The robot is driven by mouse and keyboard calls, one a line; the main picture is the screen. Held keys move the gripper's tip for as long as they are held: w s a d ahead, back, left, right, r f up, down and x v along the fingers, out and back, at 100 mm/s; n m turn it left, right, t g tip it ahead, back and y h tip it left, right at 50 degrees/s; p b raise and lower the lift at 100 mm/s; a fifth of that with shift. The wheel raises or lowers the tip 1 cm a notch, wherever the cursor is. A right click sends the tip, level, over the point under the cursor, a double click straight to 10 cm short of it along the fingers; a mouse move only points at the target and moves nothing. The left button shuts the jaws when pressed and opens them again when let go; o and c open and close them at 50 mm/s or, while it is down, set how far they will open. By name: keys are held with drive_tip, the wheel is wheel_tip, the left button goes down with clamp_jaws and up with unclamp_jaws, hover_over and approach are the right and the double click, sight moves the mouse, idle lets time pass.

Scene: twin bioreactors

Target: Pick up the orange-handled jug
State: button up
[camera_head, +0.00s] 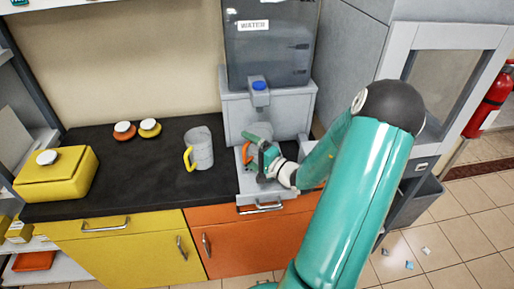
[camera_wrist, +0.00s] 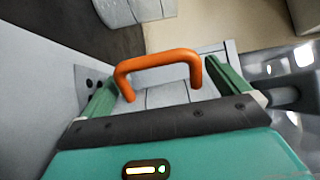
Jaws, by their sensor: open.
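The orange-handled jug (camera_head: 247,154) stands at the water dispenser's base, mostly hidden behind my gripper in the head view; its orange handle shows there as a small arc. In the wrist view the orange handle (camera_wrist: 158,59) lies between my two green fingers, with a pale grey surface behind it. My gripper (camera_head: 257,148) is open around the handle; in the wrist view (camera_wrist: 163,85) one finger is left of the handle and one right. The right finger is close to the handle; I cannot tell whether it touches.
A yellow-handled jug (camera_head: 203,149) stands left on the black counter (camera_head: 110,165). The water dispenser (camera_head: 268,45) with a blue-topped tap (camera_head: 259,88) rises above my gripper. A yellow box (camera_head: 55,178) and two small lidded containers (camera_head: 137,129) are further left. A grey cabinet (camera_head: 355,50) stands right.

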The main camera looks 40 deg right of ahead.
drive_tip(key=shift+c, duration=0.4)
drive_tip(key=shift+s+f, duration=0.1)
drive_tip(key=shift+s, duration=0.05)
drive_tip(key=c, duration=1)
